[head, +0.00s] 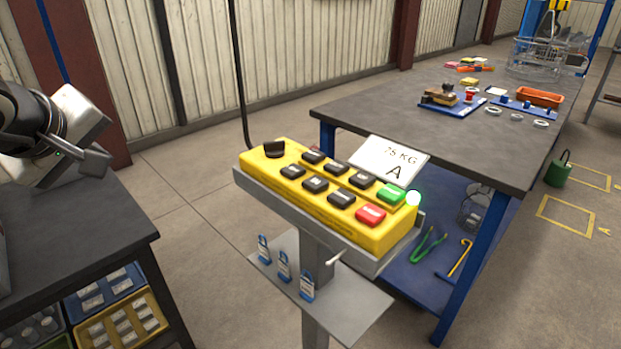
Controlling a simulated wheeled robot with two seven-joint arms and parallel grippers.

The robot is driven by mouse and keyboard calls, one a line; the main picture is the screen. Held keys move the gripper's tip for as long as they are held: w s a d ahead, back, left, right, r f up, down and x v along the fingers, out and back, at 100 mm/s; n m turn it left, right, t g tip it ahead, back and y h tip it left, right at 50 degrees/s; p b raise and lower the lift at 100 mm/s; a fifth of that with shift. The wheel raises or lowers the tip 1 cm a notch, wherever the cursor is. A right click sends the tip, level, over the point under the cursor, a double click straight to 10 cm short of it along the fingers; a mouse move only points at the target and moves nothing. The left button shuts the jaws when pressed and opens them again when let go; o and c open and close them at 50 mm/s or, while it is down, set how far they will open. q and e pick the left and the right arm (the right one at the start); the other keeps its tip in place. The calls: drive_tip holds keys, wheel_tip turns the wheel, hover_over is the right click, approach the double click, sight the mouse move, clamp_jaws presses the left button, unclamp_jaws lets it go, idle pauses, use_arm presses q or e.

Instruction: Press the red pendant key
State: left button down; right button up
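The yellow pendant (300,203) lies on a grey tray on a post in the middle of the head view. Its red key (370,215) is at the near right end, beside a green key (390,194). Several black keys fill the rest of its top, and a dark round knob (274,149) sits at the far left end. My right gripper is out of view.
A card reading "75 KG A" (390,158) stands behind the pendant. A long grey table (430,135) with small parts is behind it on the right. A dark bench (75,225) is at left.

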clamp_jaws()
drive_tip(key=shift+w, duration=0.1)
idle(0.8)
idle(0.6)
